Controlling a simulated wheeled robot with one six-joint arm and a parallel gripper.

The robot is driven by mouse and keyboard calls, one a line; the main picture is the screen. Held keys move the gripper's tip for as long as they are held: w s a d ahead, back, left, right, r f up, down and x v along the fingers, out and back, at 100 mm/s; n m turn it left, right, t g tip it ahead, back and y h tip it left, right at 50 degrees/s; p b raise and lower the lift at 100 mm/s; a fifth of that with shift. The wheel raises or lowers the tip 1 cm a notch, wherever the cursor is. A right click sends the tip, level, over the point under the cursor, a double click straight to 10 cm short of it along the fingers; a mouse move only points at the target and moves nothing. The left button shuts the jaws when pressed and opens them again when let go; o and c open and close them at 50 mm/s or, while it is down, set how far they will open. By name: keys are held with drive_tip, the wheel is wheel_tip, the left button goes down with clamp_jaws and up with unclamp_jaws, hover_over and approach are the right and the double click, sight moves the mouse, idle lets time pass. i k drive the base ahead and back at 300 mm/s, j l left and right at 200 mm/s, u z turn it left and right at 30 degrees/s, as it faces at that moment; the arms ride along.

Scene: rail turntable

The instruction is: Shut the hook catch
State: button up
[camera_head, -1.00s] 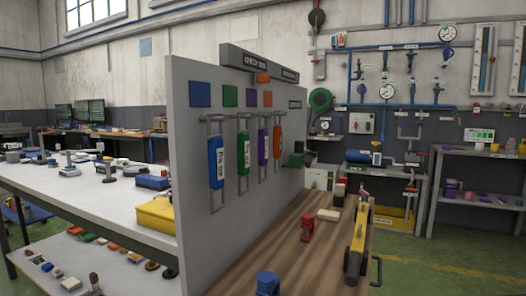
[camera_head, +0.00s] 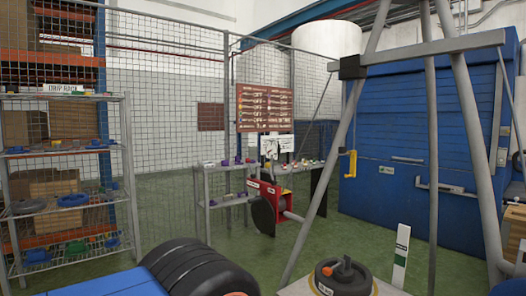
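I cannot make out a hook catch for certain in the head view. A large blue shutter or door (camera_head: 410,150) stands at the right, with a pale horizontal bar (camera_head: 440,187) across its front. Whether that bar is part of a catch is too small to tell. A yellow handle-like part (camera_head: 351,164) hangs at the left edge of the blue front. My gripper is not in view.
Grey frame legs (camera_head: 337,150) stand before the blue front. A round dark device (camera_head: 342,278) sits low in front. Black tyres (camera_head: 200,270) are at bottom left, a wire shelf (camera_head: 128,165) behind them. A red machine (camera_head: 266,200) stands mid-view. Green floor (camera_head: 170,205) shows between.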

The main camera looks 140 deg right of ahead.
sight(342, 150)
drive_tip(key=z, duration=5.4)
